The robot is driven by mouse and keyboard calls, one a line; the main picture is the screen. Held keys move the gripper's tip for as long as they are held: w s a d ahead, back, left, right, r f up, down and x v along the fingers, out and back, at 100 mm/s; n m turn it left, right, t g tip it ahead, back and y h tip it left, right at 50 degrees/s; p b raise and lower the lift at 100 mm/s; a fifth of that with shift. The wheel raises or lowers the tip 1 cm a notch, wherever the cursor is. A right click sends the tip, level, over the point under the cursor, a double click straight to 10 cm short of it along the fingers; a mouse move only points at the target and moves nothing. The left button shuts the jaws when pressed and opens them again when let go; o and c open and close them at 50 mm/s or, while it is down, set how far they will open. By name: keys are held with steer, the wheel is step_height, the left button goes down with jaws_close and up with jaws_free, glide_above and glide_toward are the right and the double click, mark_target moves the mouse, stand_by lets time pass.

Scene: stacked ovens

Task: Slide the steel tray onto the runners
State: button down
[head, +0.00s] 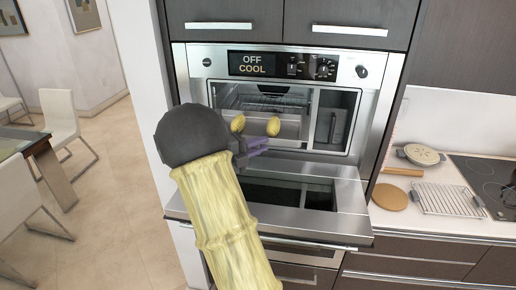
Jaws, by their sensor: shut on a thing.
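The oven (361,113) has its door (290,216) lowered flat in front, and its display reads OFF COOL. My gripper (256,125) reaches into the oven's mouth, its two yellow-tipped fingers showing past my dark round wrist. It is shut on the steel tray (291,127), a pale metal piece at the left and middle of the opening. My wrist hides the tray's left part. A wire rack (265,97) shows farther in and above. I cannot make out the runners, or whether the tray touches them.
Cabinets stand above and below the oven. On the right, the counter holds a pale pan (421,155), a rolling pin (403,171), a round board (389,197), a wire cooling rack (447,200) and a dark hob (487,178). Open floor, white chairs and a table lie left.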

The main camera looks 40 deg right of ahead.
mark_target(265, 133)
steer(key=shift+w+d+r+b, duration=0.1)
steer(key=shift+w+d+b, duration=0.05)
steer(key=shift+w+d, duration=0.35)
steer(key=shift+w+d+b, duration=0.15)
steer(key=shift+w+d, duration=0.15)
steer(key=shift+d, duration=0.3)
steer(key=shift+w+d, duration=0.1)
steer(key=shift+w+d+b, duration=0.35)
steer(key=shift+w+d, duration=0.8)
steer(key=shift+d, duration=0.25)
steer(key=shift+w, duration=0.1)
steer(key=shift+a, duration=0.1)
steer(key=shift+w+d, duration=0.6)
steer(key=shift+d, duration=0.25)
steer(key=shift+w+d, duration=0.55)
steer(key=shift+d, duration=0.25)
steer(key=shift+w+d, duration=0.1)
